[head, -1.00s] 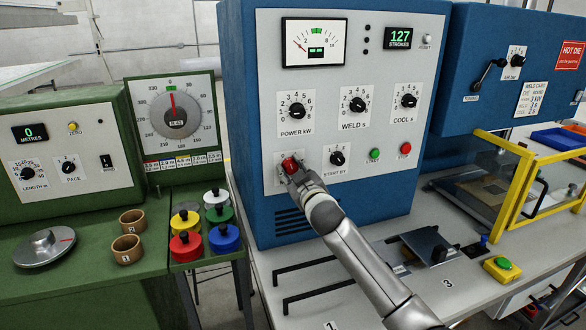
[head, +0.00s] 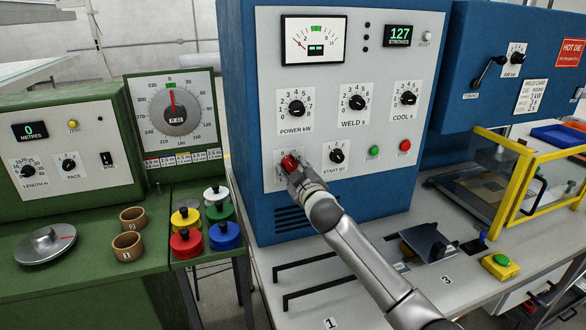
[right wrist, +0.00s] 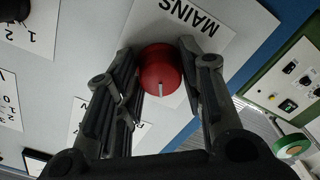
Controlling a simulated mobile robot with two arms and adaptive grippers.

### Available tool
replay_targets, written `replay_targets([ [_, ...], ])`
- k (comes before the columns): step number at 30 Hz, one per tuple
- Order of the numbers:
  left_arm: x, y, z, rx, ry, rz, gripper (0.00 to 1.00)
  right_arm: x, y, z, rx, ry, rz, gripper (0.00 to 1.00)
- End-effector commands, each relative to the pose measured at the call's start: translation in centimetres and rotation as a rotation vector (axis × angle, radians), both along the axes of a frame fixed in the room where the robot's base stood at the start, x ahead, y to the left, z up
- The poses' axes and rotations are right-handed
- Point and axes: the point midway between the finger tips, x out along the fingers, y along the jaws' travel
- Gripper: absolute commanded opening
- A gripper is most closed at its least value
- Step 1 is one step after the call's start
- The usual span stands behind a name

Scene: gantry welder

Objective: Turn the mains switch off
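The mains switch (head: 289,162) is a red round knob on a white plate, low on the left of the blue welder's grey front panel. In the right wrist view the red knob (right wrist: 160,70) sits beside the word MAINS, and its short white mark points to the bottom of that picture. My right gripper (head: 294,172) is at the knob. In the right wrist view its two fingers (right wrist: 159,62) lie on either side of the knob and appear to touch it. The fingers hide part of the switch plate in the head view. My left gripper is not in view.
The START BY dial (head: 337,156), a green button (head: 374,151) and a red button (head: 405,146) are just right of the switch. The power dial (head: 296,107) is above. Black rails (head: 305,264) stand on the bench below. Coloured pots (head: 186,242) stand at left.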

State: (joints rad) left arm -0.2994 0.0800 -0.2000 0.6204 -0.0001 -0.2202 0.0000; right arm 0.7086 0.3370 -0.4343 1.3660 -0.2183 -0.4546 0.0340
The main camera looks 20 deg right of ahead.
Motion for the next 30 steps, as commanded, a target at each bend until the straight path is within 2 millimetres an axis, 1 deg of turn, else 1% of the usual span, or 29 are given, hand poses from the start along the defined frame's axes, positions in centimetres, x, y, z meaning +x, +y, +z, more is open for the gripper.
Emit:
replay_targets([
  [1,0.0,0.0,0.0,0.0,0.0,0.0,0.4,0.0,0.0,0.0,0.0,0.0,0.0,0.46],
  [3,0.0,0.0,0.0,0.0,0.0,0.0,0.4,0.0,0.0,0.0,0.001,0.0,0.0,0.55],
  [4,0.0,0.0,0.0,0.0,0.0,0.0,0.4,0.0,0.0,0.0,0.001,0.0,0.0,0.56],
  [13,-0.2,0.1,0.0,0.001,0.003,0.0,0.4,-0.1,0.0,0.0,0.002,0.0,0.0,0.56],
  [17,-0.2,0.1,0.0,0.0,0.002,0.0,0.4,-0.6,-0.1,0.0,0.002,0.0,0.0,0.56],
  [23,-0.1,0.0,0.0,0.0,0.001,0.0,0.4,-3.1,-0.1,-0.1,0.002,0.001,0.001,0.56],
  [30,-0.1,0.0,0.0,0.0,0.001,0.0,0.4,-7.0,-0.3,-0.1,0.001,0.001,0.001,0.56],
])
